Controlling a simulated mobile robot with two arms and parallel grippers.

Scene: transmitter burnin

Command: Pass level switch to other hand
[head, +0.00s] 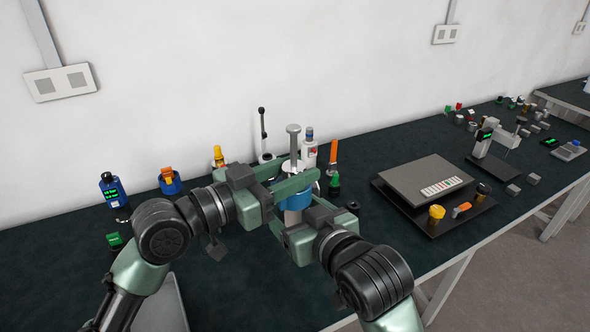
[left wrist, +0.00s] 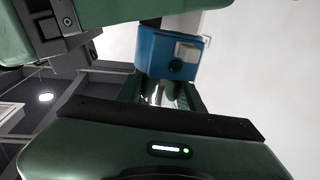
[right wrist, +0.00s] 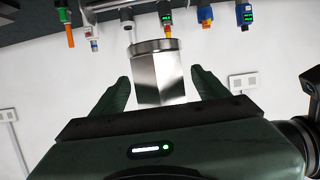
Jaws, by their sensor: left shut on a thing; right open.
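The level switch shows a blue housing (head: 296,201) in the head view, with a grey rod (head: 293,142) and a pale disc apparently part of it above. My left gripper (head: 297,178), the higher one, is shut on it, its fingers crossing just above the blue part. In the left wrist view the blue housing (left wrist: 165,55) shows beyond the fingertips. My right gripper (head: 294,218) is open just below, around the lower metal part. In the right wrist view a shiny metal body (right wrist: 158,78) stands between the spread right fingers (right wrist: 164,82), with gaps at both sides.
The dark bench (head: 240,290) carries several small devices along the wall, among them a blue device with a green display (head: 111,188) and an orange-topped one (head: 169,180). A grey plate on a black base (head: 424,180) lies to the right. A yellow knob (head: 436,213) stands on the base.

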